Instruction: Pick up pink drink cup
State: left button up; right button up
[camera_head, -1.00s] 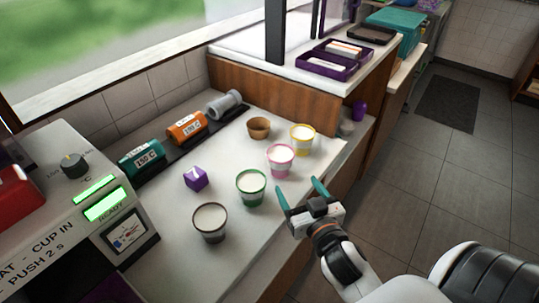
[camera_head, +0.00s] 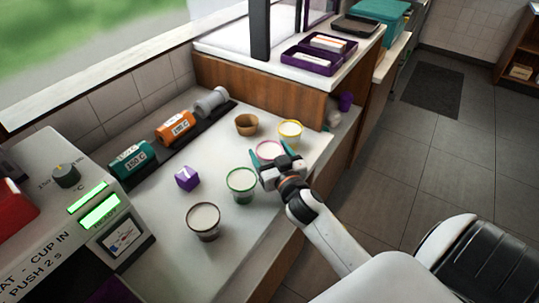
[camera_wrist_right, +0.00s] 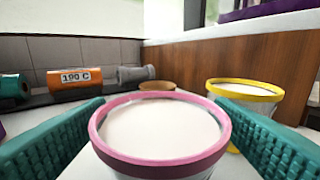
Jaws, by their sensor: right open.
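The pink drink cup (camera_head: 268,149) has a pink rim and pale contents. It stands on the white counter (camera_head: 160,225), mostly hidden behind my right gripper (camera_head: 270,168) in the head view. In the right wrist view the pink cup (camera_wrist_right: 160,130) is large, close and centred. The teal fingers of my right gripper (camera_wrist_right: 160,140) stand on either side of it, with the jaws open. Whether the fingers touch the cup cannot be told. My left gripper does not show.
A green-rimmed cup (camera_head: 241,184) and a brown-rimmed cup (camera_head: 203,221) stand nearer. A yellow-rimmed cup (camera_head: 290,132) and an empty brown cup (camera_head: 246,124) stand behind. Labelled canisters (camera_head: 176,127) line the wall.

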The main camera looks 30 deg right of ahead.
jog(key=shift+w, duration=0.35)
jog(key=c, duration=0.8)
jog(key=shift+r, duration=0.1)
